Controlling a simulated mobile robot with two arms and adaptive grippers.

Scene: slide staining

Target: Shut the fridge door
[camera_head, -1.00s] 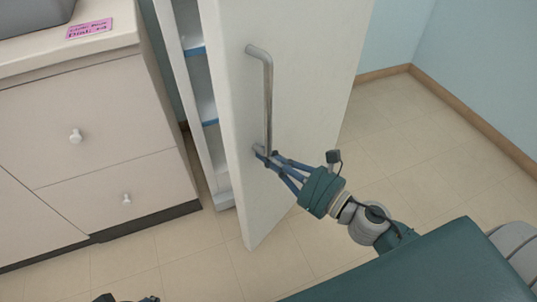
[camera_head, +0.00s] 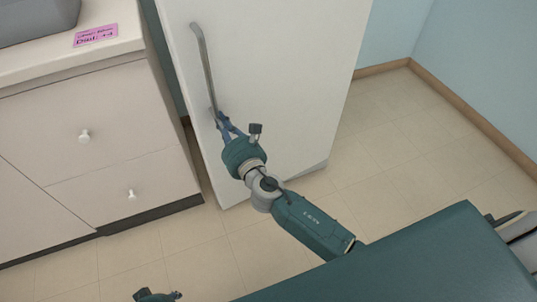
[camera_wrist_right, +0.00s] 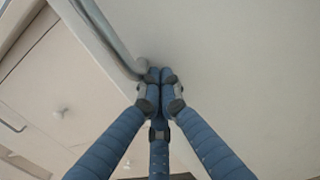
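The fridge door (camera_head: 275,75) is a white panel that now looks flush with the fridge body, with no shelves showing. A thin remaining gap cannot be ruled out from this angle. The grey bar handle (camera_head: 204,65) runs down the door's left side. My right gripper (camera_head: 219,119) is at the handle's lower end, against or very near the door. In the right wrist view its blue fingers (camera_wrist_right: 160,76) are together beside the handle's lower mount (camera_wrist_right: 139,68), with nothing seen between them. Only a teal part of my left gripper (camera_head: 152,296) shows at the bottom edge; its fingers are hidden.
A beige drawer cabinet (camera_head: 105,145) stands close left of the fridge, with a pink label (camera_head: 96,36) and a grey box (camera_head: 35,20) on top. Open tiled floor (camera_head: 400,150) lies to the right, up to the blue wall.

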